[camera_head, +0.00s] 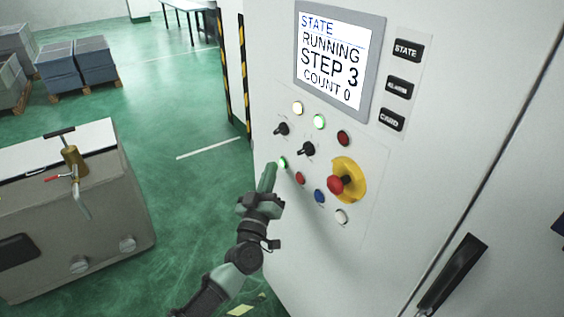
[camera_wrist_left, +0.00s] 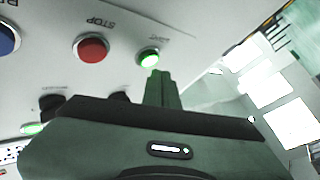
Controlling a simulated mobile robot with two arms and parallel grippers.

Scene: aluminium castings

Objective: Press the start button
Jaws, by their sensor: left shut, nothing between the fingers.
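The start button (camera_head: 282,163) is a small round button, lit green, on the white control panel in the head view. It also shows lit green in the left wrist view (camera_wrist_left: 149,58), beside the red stop button (camera_wrist_left: 90,48). My left gripper (camera_head: 269,172) is shut and empty, its fingertips just below and left of the start button. In the left wrist view the closed fingers (camera_wrist_left: 161,80) point up at the button; I cannot tell whether they touch it. The display (camera_head: 333,60) reads STATE RUNNING STEP 3 COUNT 0. My right gripper is not in view.
A red emergency stop on a yellow plate (camera_head: 350,182), a blue button (camera_head: 319,196) and black selector knobs (camera_head: 306,149) sit near the start button. A grey machine box (camera_head: 100,228) with a brass valve stands at left. Open green floor lies between.

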